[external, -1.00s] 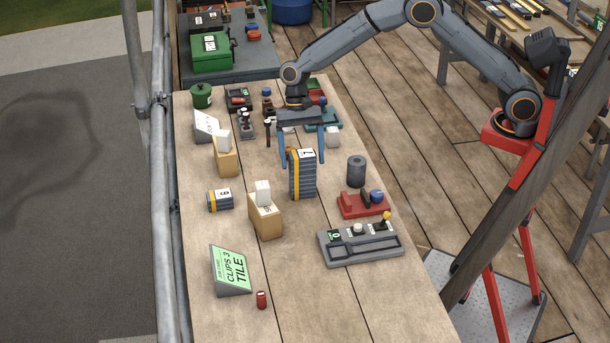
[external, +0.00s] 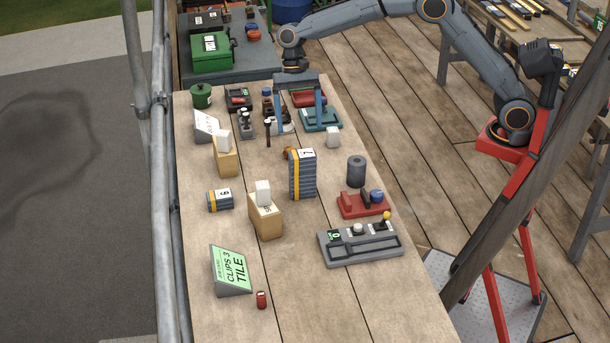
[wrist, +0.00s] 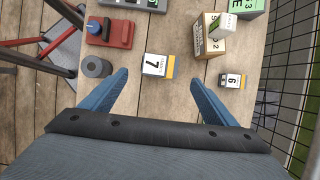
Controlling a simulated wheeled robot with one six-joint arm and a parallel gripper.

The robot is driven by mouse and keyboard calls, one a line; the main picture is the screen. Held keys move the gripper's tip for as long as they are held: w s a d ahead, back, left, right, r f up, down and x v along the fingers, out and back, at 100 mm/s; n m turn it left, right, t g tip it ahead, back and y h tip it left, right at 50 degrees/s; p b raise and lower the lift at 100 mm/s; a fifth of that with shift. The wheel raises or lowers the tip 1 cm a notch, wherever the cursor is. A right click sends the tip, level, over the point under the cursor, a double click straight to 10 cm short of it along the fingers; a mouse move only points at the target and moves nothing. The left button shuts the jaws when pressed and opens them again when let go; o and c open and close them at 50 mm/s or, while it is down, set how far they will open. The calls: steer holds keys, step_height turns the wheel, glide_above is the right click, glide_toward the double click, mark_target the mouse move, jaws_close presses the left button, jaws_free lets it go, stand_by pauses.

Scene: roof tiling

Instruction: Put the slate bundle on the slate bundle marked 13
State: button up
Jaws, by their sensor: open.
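A tall grey slate bundle stack (external: 302,175) with a yellow-orange band stands upright mid-bench, a white label reading 7 on its top. In the wrist view the label 7 (wrist: 155,66) shows from above, between my fingers in the picture. A smaller slate bundle (external: 220,201) with the same band lies to its left, its label reading 6 in the wrist view (wrist: 232,80). I cannot read 13 on any bundle. My gripper (external: 299,129) is open and empty, behind and clear of the tall stack in the external view.
Two tan boxes with white blocks (external: 266,220) (external: 226,158) stand left of the stack. A dark cylinder (external: 356,171), a red tool block (external: 363,205) and a grey control panel (external: 360,243) are at right. Trays and small tools crowd the far end. The front bench is mostly clear.

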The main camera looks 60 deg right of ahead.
steer(key=s+d+f+n+t+h, duration=0.1)
steer(key=s+d+f+n, duration=0.15)
steer(key=d, duration=0.75)
steer(key=s+d+f+n+t+h, duration=0.15)
steer(key=s+d, duration=0.25)
steer(key=d, duration=0.6)
steer(key=s+d+f+n+t, duration=0.1)
steer(key=s+d+f+n, duration=0.1)
steer(key=s+d, duration=0.5)
steer(key=s+d+f+n+t, duration=0.1)
steer(key=s+d+f+n, duration=0.2)
steer(key=s+d, duration=0.4)
steer(key=shift+s+f+h, duration=0.35)
steer(key=shift+s+f, duration=0.4)
steer(key=shift+s, duration=0.3)
